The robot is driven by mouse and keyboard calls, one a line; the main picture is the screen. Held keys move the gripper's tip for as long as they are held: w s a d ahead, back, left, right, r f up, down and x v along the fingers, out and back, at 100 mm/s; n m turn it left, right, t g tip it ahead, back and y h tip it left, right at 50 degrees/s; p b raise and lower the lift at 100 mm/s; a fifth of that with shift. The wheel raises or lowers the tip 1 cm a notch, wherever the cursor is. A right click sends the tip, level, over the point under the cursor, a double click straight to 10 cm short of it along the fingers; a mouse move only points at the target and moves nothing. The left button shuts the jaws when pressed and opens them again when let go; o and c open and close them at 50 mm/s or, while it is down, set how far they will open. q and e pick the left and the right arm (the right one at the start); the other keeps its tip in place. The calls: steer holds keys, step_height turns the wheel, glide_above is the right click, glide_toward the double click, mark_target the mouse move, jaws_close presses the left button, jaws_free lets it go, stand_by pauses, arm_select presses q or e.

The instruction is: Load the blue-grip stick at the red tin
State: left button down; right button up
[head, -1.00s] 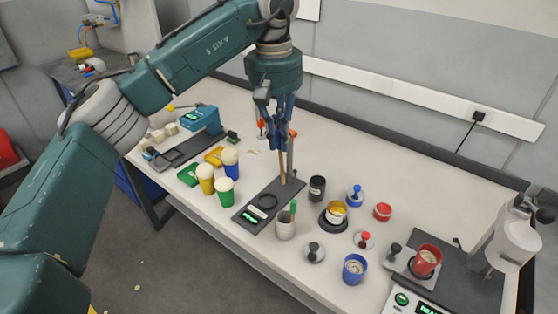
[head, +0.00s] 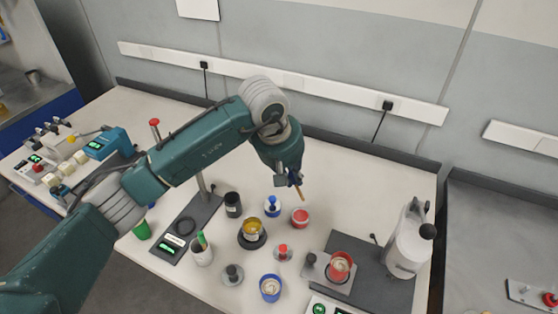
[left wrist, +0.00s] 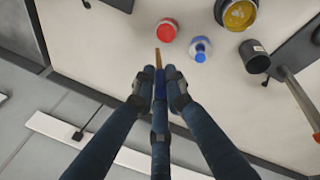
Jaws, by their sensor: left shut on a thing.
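My left gripper (head: 293,178) is shut on the blue-grip stick (head: 301,194), with the stick's wooden end pointing down. In the left wrist view the gripper (left wrist: 160,92) has the blue grip between its fingers, and the stick's wooden end (left wrist: 158,58) sticks out ahead. A small red tin (head: 300,217) stands on the white table just below and beyond the stick's tip. In the left wrist view the red tin (left wrist: 166,31) lies just ahead of the tip, with a gap in the picture. My right gripper is not in view.
A blue-knobbed lid (head: 272,206) stands close left of the red tin. A yellow-filled tin (head: 252,231), a dark cup (head: 233,204) and a red-knobbed lid (head: 283,252) stand nearby. A larger red cup (head: 341,266) sits by a white machine (head: 408,245) at right.

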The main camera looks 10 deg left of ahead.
mark_target(297, 188)
arm_select(q)
steer(key=shift+d+f, duration=0.15)
steer(key=shift+f, duration=0.15)
steer(key=shift+f+b, duration=0.85)
steer(key=shift+f, duration=1.85)
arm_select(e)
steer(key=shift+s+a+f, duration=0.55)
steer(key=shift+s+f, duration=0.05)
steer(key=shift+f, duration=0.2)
arm_select(q)
steer(key=shift+f, duration=0.2)
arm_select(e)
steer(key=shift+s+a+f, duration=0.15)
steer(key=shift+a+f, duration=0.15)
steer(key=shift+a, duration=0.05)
arm_select(q)
steer(key=shift+f+b, duration=0.3)
steer(key=shift+b, duration=0.25)
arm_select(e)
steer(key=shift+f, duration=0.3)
arm_select(q)
steer(key=shift+s, duration=0.1)
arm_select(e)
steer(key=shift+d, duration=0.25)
arm_select(q)
steer(key=shift+a+f+b, duration=0.2)
steer(key=shift+b, duration=0.25)
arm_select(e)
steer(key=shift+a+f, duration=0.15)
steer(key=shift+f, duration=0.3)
